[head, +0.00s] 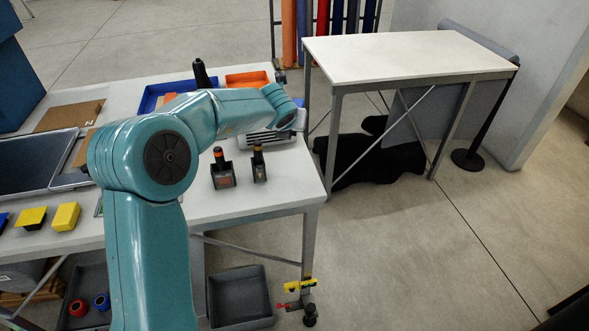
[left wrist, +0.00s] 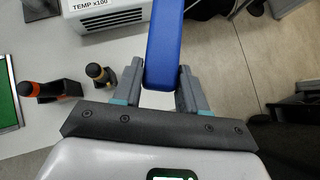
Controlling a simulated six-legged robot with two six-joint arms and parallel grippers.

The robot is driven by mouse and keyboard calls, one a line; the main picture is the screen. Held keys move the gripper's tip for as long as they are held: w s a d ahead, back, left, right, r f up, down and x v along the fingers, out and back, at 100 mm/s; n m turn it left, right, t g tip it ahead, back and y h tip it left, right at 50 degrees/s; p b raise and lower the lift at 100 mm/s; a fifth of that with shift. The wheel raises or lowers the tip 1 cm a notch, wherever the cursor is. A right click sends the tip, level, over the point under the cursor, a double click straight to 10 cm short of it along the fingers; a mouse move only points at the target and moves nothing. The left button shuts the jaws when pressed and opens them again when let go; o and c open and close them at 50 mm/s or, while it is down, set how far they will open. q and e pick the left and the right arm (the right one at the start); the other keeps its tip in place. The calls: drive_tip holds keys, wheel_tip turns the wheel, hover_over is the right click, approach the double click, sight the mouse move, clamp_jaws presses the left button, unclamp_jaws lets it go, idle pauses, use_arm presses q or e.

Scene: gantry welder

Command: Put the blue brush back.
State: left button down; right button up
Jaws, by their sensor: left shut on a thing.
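The blue brush (left wrist: 163,45) shows in the left wrist view as a long blue bar. My left gripper (left wrist: 161,82) is shut on it, one grey finger on each side. Its far end runs out of the top of the picture. In the head view my teal left arm reaches over the table's far right corner and hides most of the gripper and the brush. Two dark holders stand on the table, one with an orange-and-black tool (head: 222,170) and one with a dark tool with a tan band (head: 258,165). In the wrist view both are left of the brush.
A light grey louvred box (head: 268,139) sits near the gripper. A blue tray (head: 150,97) and an orange tray (head: 247,79) lie at the back of the white table (head: 265,200). A second white-topped table (head: 410,57) stands beyond a gap to the right, its top bare.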

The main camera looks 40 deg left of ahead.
use_arm(q)
drive_tip(key=shift+w+a+f+b, duration=0.1)
drive_tip(key=shift+a+f+b, duration=0.3)
drive_tip(key=shift+a+f, duration=0.35)
wheel_tip(320, 180, down, 13)
drive_tip(key=b, duration=0.6)
drive_tip(key=shift+d+f, duration=0.1)
drive_tip(key=shift+w+f, duration=0.15)
drive_tip(key=shift+f, duration=0.15)
wheel_tip(320, 180, down, 4)
drive_tip(key=shift+r+b, duration=0.15)
drive_tip(key=shift+b, duration=1.1)
drive_tip(key=shift+f, duration=0.3)
drive_tip(key=shift+r, duration=0.1)
